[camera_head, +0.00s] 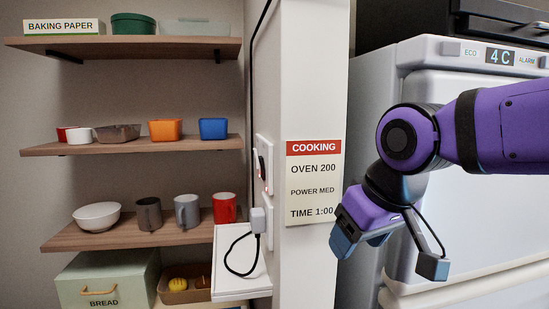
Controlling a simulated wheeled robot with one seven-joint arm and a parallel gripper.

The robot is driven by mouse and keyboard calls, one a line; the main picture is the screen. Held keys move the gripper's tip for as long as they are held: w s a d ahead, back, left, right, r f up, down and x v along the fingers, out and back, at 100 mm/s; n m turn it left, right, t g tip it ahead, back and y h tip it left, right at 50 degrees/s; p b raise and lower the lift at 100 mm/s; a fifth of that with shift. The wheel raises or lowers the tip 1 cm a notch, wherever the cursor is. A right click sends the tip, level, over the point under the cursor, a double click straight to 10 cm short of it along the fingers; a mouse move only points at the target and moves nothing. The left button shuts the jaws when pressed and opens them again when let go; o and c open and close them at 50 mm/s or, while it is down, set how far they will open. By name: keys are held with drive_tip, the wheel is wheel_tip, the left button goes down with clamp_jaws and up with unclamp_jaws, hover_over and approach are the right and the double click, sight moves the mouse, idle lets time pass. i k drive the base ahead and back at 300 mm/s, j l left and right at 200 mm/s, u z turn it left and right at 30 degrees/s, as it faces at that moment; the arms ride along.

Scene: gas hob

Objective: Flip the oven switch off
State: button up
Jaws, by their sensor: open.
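A white wall switch plate with a red and dark rocker (261,167) is on the side face of the white wall column, seen at a steep angle. I take it as the oven switch, though no label on it is readable, and its on or off position is hard to tell. My gripper (390,252) is open and empty, fingers spread and pointing down. It is to the right of the switch and lower, in front of the fridge and the column's right edge, apart from the switch.
A plug with a cable (258,219) sits in a socket below the switch. A cooking sign (314,182) is on the column's front face. Shelves with mugs (187,211), bowls and boxes are at the left. The fridge (480,225) stands behind my arm at the right.

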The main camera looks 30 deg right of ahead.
sight(263, 174)
drive_tip(key=j+z, duration=0.5)
drive_tip(key=j, duration=0.3)
drive_tip(key=k+j, duration=0.1)
drive_tip(key=j, duration=0.35)
drive_tip(key=k+l, duration=0.15)
drive_tip(key=l, duration=0.05)
